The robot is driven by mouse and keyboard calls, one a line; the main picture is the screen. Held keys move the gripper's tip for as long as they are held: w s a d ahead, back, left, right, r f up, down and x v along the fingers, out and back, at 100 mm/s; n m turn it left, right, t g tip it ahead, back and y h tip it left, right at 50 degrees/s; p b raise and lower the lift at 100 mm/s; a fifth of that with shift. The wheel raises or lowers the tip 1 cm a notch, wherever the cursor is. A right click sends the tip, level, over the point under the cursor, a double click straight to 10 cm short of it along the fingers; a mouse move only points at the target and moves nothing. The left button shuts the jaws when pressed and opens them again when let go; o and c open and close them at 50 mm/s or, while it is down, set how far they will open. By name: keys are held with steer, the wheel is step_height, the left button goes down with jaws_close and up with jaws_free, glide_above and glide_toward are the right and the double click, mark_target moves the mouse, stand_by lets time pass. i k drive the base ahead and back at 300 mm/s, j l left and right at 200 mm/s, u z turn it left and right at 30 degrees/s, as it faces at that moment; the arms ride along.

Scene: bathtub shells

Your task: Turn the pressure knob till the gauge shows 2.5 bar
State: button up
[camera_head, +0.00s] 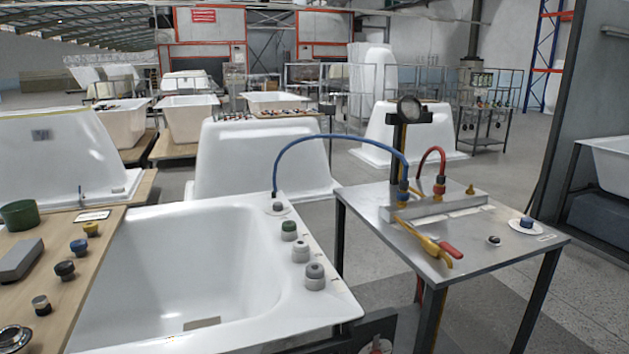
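The round gauge (409,109) sits on top of a dark post on the steel table at right. Its face is too small to read. A blue-topped knob (527,221) stands on a white disc near the table's right corner, beside a label. A smaller dark knob (493,240) is left of it. I cannot tell for sure which is the pressure knob. A yellow valve with a red lever (450,249) lies at the table's front. My gripper is not in view.
A blue hose (330,137) arches from the manifold (440,207) to the white bathtub rim (335,304), which bears several grey and green caps. A red hose (432,150) loops beside the post. A wooden board (95,262) with loose caps is at left. Grey floor lies right of the table.

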mark_target(525, 222)
steer(key=i+l, duration=0.15)
steer(key=l, duration=0.25)
steer(key=i+l+z, duration=0.15)
steer(key=l, duration=0.25)
steer(key=i+l, duration=0.1)
steer(key=l, duration=0.3)
